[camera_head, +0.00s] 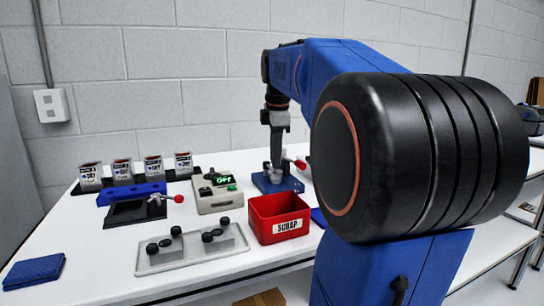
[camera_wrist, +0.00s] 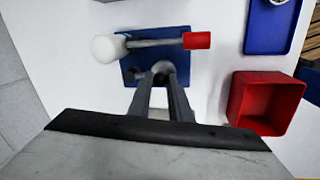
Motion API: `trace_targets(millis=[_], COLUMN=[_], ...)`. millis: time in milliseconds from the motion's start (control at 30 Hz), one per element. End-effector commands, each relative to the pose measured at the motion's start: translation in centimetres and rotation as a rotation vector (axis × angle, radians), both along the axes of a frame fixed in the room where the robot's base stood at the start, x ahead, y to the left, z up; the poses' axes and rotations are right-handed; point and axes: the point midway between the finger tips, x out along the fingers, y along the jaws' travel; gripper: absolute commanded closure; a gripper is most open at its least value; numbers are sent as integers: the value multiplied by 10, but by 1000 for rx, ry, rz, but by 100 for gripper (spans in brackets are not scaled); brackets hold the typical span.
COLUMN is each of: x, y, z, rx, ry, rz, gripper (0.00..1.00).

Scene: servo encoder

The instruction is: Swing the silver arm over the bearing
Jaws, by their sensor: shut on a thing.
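A blue fixture (camera_head: 279,184) stands on the white table in the head view, and its base (camera_wrist: 127,72) shows in the wrist view. The silver arm (camera_wrist: 152,43) lies across the base's far side, from a white round knob (camera_wrist: 106,48) at left to a red handle (camera_wrist: 197,40) at right. The red handle also shows in the head view (camera_head: 300,164). My gripper (camera_wrist: 163,76) is low over the base, shut on a small round grey piece (camera_wrist: 163,68), apparently the bearing. The silver arm lies beside this piece in the wrist view. The fingers partly hide the piece.
A red scrap bin (camera_head: 278,218) stands in front of the fixture. A grey box with a green display (camera_head: 217,192) is left of it. A clear tray (camera_head: 192,250) holds several dark parts. A second fixture with a red-tipped lever (camera_head: 137,211) is further left.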

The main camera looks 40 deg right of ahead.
Motion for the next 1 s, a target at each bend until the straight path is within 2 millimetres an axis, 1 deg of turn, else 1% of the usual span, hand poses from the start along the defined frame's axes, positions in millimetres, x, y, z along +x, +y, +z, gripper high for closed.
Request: trace_targets(millis=[200, 600, 633, 700, 1000], x=[-1, -1, -1, -1, -1], y=[-3, -3, -3, -3, -3], z=[0, 0, 0, 0, 1], rx=[-1, -1, -2, -2, 0], ry=[-1, -1, 0, 0, 0], rz=[39, 44, 44, 44, 44], gripper=[100, 100, 77, 63, 63])
